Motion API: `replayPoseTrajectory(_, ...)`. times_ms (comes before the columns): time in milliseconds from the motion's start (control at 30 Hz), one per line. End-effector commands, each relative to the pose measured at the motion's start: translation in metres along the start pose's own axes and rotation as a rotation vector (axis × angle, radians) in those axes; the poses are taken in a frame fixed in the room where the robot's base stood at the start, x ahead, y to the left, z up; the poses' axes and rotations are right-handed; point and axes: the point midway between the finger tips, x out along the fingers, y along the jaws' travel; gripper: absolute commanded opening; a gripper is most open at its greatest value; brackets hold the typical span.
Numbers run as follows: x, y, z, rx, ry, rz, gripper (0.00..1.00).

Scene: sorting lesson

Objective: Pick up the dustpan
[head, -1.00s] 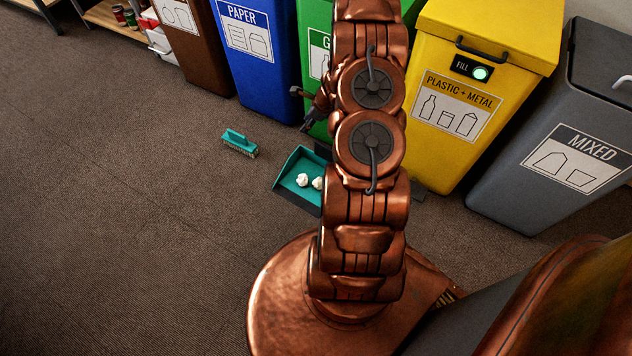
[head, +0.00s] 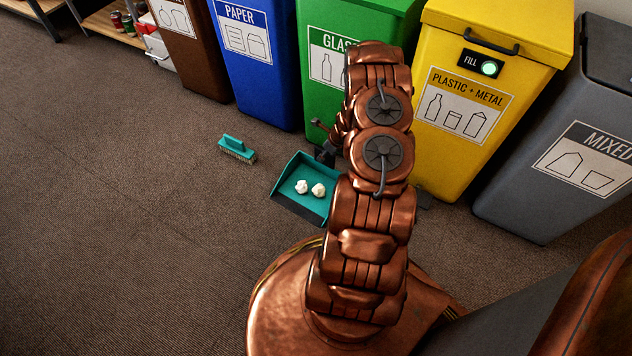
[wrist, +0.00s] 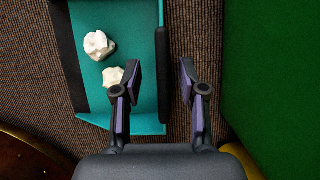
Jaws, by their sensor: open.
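The teal dustpan (head: 299,207) lies on the carpet in front of the green bin, with two crumpled white paper balls (head: 318,190) in it. My arm hides its right part in the head view. In the wrist view the dustpan (wrist: 138,27) fills the upper left, its dark-edged back wall upright. My gripper (wrist: 161,70) is open and empty. Its left finger is over the pan's inside and its right finger is beyond the back wall, over carpet, so the wall lies between them in the picture. Contact cannot be told. In the head view my gripper (head: 325,152) is mostly hidden.
A teal brush (head: 238,149) lies on the carpet to the left. Blue (head: 257,90), green (head: 325,95), yellow (head: 465,150) and grey (head: 515,205) bins stand in a row behind. The green bin is close to my gripper's right. Carpet at the left is free.

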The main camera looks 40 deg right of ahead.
Motion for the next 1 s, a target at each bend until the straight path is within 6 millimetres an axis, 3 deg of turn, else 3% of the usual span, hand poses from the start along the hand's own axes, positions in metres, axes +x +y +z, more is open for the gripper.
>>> replayPoseTrajectory(300,0.031,-0.004,-0.002,-0.001,0.0,-0.002,0.42)
replayPoseTrajectory(633,0.034,-0.003,-0.002,0.0,0.0,-0.001,0.42)
replayPoseTrajectory(1000,0.034,-0.003,-0.002,0.0,0.0,-0.001,0.04)
